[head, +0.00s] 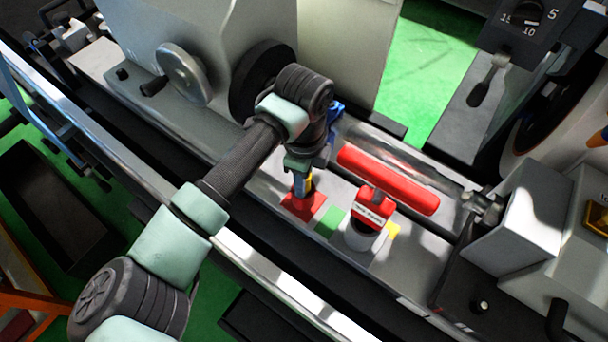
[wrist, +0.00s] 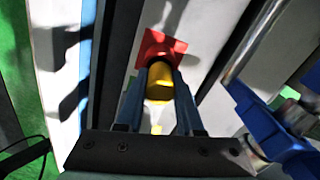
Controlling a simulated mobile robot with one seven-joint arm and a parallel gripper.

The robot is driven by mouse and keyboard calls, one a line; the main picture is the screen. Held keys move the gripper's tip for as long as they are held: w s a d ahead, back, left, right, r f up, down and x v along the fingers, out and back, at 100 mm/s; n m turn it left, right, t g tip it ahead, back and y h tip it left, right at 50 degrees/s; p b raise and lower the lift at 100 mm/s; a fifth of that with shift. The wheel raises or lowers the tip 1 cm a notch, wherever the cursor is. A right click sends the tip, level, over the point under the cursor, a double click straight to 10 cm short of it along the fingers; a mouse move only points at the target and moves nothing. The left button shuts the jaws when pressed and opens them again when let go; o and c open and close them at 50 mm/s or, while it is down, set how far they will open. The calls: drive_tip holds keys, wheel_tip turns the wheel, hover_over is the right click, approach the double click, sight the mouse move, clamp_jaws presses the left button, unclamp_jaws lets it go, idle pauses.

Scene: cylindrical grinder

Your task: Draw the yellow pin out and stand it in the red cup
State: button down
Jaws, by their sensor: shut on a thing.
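My gripper (head: 302,184) points down, with its blue fingers shut on the yellow pin (wrist: 160,82). The pin also shows as a sliver of yellow between the fingers in the head view (head: 310,181). A red square piece (head: 303,206) lies directly below the gripper; it shows beyond the pin in the wrist view (wrist: 158,45). I cannot tell whether this is the red cup, or whether the pin's lower end is in it, touching it or above it. The fingers hide part of the pin.
A red block with a white label (head: 372,208) sits on a pale round piece to the right, between a green square (head: 330,221) and a yellow square (head: 393,230). A long red bar (head: 388,179) lies behind. A blue part (wrist: 265,118) is close beside my gripper.

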drive_tip(key=shift+f, duration=0.4)
drive_tip(key=shift+c, duration=2.3)
unclamp_jaws()
drive_tip(key=shift+r, duration=0.1)
wheel_tip(320, 180, up, 13)
drive_tip(key=b, duration=0.3)
